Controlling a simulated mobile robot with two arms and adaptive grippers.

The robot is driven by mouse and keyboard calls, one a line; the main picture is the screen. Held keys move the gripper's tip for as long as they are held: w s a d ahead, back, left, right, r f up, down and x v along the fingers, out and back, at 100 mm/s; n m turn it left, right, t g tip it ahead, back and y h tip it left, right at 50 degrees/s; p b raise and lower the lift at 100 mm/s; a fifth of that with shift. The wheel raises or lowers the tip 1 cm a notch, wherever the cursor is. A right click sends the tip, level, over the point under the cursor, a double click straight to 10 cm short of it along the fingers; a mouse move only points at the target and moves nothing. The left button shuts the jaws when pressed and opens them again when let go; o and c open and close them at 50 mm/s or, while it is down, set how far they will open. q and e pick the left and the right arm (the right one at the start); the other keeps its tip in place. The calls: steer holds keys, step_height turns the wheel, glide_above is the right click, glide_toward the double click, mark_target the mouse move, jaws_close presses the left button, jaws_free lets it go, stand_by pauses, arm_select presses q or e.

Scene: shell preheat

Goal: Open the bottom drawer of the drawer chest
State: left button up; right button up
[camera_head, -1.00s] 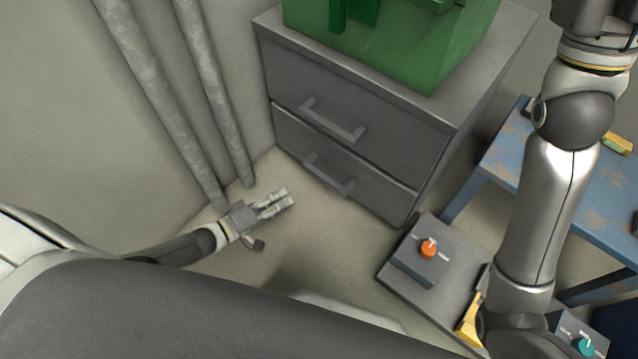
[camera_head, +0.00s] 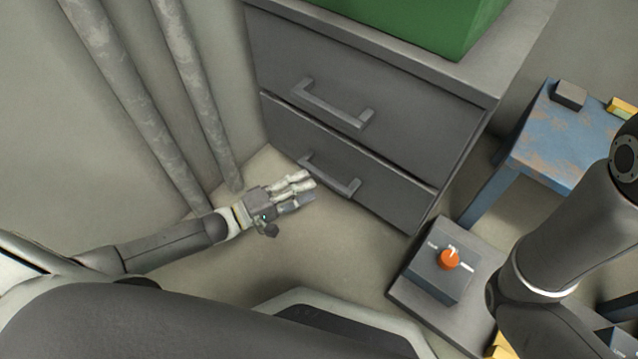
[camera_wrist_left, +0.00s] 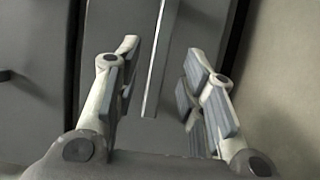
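The grey drawer chest (camera_head: 400,105) stands at the upper middle of the head view. Its bottom drawer (camera_head: 400,197) looks shut, with a grey bar handle (camera_head: 335,180) on its front. My left gripper (camera_head: 308,186) is just in front of the left part of this handle, fingers pointing at the drawer. In the left wrist view the gripper (camera_wrist_left: 163,60) is open, and the handle bar (camera_wrist_left: 160,60) shows between and beyond the two fingers. I cannot tell whether they touch it. My right gripper is out of view.
A green box (camera_head: 420,20) sits on the chest. Grey pipes (camera_head: 195,90) run along the wall at left. A box with an orange knob (camera_head: 449,259) stands right of the chest, near a worn blue table (camera_head: 540,150). My right arm fills the right side. The floor before the drawer is clear.

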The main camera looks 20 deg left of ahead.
mark_target(320, 179)
arm_select(q)
steer(key=shift+b+x, duration=0.95)
steer(key=shift+x, duration=1.4)
jaws_close()
